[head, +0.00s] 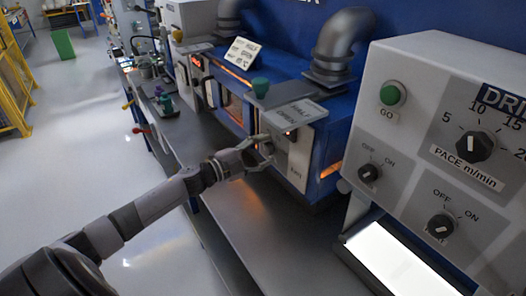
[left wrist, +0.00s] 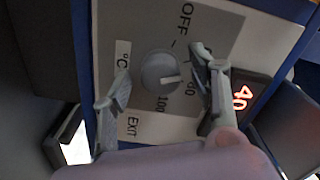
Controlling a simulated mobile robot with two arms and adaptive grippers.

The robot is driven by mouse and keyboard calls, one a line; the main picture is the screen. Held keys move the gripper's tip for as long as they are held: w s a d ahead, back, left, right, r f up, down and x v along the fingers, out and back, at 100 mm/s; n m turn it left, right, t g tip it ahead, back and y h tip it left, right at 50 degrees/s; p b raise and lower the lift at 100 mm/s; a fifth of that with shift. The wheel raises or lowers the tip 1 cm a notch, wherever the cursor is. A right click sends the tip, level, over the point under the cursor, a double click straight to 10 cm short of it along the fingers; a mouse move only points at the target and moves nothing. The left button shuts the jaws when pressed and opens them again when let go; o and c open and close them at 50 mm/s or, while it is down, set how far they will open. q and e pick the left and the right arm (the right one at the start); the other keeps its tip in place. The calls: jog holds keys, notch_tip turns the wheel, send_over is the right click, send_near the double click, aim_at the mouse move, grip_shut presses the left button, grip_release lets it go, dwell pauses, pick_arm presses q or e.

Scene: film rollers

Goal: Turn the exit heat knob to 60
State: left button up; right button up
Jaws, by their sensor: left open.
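The exit heat knob (left wrist: 158,72) is a round grey dial on a grey panel marked OFF, 60, 100, °C and EXIT. Its white mark points right in the left wrist view, roughly toward the 60 label (left wrist: 190,88), which is close beside a finger. A display (left wrist: 240,98) next to the panel glows 40. My left gripper (left wrist: 160,85) is open, with one finger on each side of the knob, apart from it as far as I can see. In the head view, my left gripper (head: 266,153) is at the front of the blue oven's EXIT panel and hides the knob.
The blue oven (head: 338,130) has grey pipes on top. A metal bench (head: 225,215) runs below the arm. At the right stands a grey control box (head: 405,110) with a green GO button (head: 392,94) and a pace knob (head: 476,147). Open floor lies to the left.

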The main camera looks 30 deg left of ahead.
pick_arm(q)
jog(key=v, duration=1.2)
jog(key=shift+f, duration=0.15)
dwell(0.4)
